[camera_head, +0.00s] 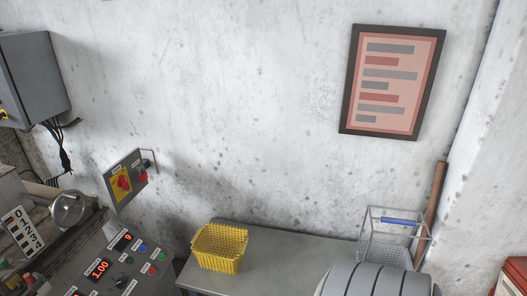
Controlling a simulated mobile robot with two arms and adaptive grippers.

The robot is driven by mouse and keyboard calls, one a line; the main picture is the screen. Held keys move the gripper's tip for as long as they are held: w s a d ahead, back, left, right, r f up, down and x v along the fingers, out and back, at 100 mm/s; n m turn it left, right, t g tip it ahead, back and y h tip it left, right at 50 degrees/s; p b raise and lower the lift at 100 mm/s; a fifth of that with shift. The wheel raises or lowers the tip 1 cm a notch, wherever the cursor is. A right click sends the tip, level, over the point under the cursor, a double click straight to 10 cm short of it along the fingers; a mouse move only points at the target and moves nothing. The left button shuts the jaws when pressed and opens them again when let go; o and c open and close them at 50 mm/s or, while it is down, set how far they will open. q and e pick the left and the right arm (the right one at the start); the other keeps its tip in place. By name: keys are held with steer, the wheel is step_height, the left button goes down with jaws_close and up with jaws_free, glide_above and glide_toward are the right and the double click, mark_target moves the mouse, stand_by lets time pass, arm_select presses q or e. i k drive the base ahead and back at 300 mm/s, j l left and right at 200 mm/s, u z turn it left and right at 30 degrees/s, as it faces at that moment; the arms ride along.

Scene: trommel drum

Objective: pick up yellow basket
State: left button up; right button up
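The yellow basket (219,249) stands upright on the left end of a grey table (295,262) against the wall. It is an open mesh basket and its inside looks empty. Neither of my grippers is in the head view, so where they are relative to the basket cannot be seen.
A control panel (112,270) with buttons and red displays stands left of the table. A wire basket (388,250) with a blue handle and a grey ribbed drum (375,283) are at the right. A red-handled switch box (124,182) is on the wall. The table's middle is clear.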

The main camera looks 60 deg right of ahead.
mark_target(220, 248)
steer(key=z, duration=1.45)
